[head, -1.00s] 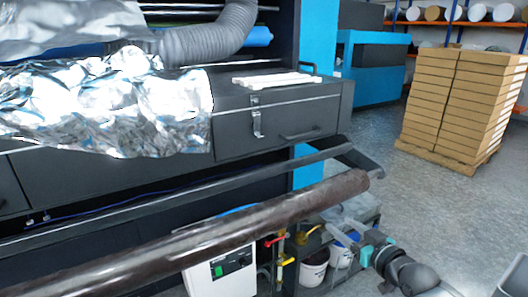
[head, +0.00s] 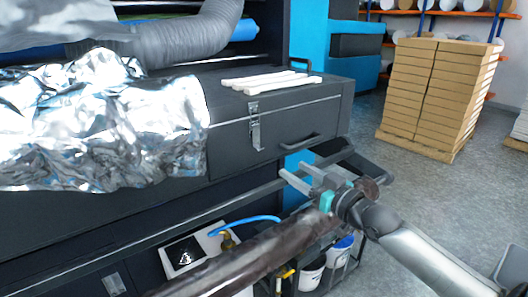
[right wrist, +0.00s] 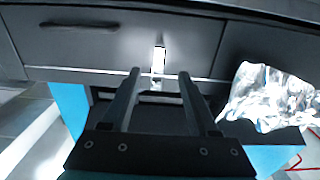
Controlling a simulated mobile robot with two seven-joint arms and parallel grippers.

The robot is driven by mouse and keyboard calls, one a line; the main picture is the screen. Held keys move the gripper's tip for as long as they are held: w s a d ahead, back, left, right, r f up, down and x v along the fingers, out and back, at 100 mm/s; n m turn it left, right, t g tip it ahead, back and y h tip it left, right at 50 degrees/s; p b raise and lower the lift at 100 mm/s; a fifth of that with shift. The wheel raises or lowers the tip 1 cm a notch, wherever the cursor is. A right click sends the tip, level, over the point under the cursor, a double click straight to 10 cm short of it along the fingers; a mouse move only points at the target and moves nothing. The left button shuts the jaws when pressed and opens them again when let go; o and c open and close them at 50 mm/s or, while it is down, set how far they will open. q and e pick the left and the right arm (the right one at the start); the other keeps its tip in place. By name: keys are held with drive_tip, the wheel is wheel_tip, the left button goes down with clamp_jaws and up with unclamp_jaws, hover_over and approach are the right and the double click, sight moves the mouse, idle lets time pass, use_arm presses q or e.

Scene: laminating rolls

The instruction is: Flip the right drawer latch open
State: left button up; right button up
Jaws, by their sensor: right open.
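The metal latch (head: 255,127) sits on the front of the dark right drawer (head: 285,122), across the thin pale seam near its top. A black bar handle (head: 301,142) is to its right. My right gripper (head: 296,174) is open and empty, below and right of the latch in the head view, apart from the drawer front. In the right wrist view, which shows the drawer upside down, the latch (right wrist: 158,60) appears between and beyond the two spread fingertips (right wrist: 159,74). Whether the latch is open or closed is too small to tell. My left gripper is not in view.
White rods (head: 262,81) lie on top. A long dark roll (head: 250,255) runs below my right gripper. Stacked boxes (head: 430,95) stand on a pallet at the right, with clear floor before them.

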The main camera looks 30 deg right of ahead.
approach(262, 149)
drive_tip(key=w, duration=0.3)
drive_tip(key=w+b, duration=0.1)
drive_tip(key=w, duration=0.2)
drive_tip(key=shift+w+a, duration=0.25)
drive_tip(key=shift+w, duration=0.05)
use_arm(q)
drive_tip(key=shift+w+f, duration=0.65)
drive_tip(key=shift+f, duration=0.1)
use_arm(e)
drive_tip(key=shift+w+a, duration=0.1)
drive_tip(key=shift+w, duration=0.85)
drive_tip(key=shift+c, duration=0.2)
drive_tip(key=shift+f, duration=0.1)
clamp_jaws()
